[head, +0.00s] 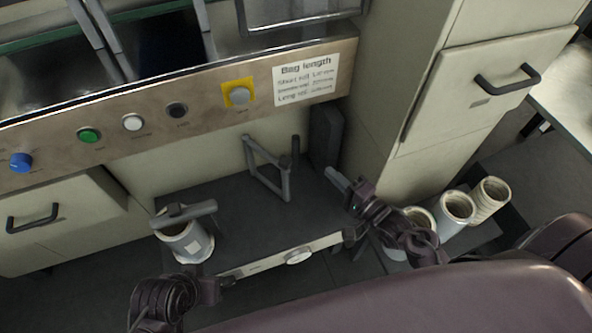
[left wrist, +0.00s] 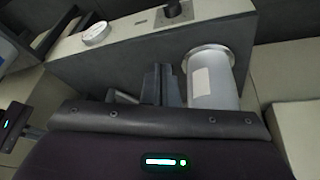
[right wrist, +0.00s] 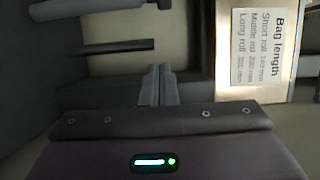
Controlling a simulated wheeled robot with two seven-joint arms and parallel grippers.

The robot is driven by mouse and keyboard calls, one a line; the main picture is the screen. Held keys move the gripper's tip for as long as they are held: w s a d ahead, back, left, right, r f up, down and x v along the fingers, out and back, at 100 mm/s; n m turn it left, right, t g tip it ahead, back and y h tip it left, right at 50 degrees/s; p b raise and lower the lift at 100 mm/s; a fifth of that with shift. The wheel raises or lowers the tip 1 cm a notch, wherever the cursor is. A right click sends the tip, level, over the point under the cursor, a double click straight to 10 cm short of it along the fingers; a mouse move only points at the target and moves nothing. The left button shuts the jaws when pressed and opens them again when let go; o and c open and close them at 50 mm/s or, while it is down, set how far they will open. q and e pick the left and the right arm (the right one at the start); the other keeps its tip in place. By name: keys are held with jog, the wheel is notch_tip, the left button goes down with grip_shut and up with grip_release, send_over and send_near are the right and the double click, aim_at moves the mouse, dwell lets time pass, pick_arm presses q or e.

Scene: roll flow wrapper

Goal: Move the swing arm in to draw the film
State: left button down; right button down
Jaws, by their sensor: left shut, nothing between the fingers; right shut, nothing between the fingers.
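The swing arm (head: 268,172), a grey angled frame of bars, stands out over the dark bay in the head view. In the right wrist view two of its grey bars (right wrist: 108,46) seem to show at upper left. My right gripper (head: 332,174) is shut and empty, to the right of the swing arm and apart from it; its fingers also show in the right wrist view (right wrist: 158,74). A white film roll (head: 186,243) sits at the left of the bay. My left gripper (left wrist: 160,72) is shut and empty, beside the film roll in the left wrist view.
A light rail with a round knob (head: 298,256) edges the bay in front. Spare rolls (head: 457,208) stand at the right. A button panel with a yellow-backed button (head: 239,95) and the Bag length label (head: 306,78) are above. A cabinet wall (head: 378,130) borders the right side.

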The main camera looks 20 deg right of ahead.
pick_arm(q)
jog(key=shift+r, duration=0.1)
pick_arm(e)
jog(key=shift+r, duration=0.1)
jog(key=shift+w, duration=0.1)
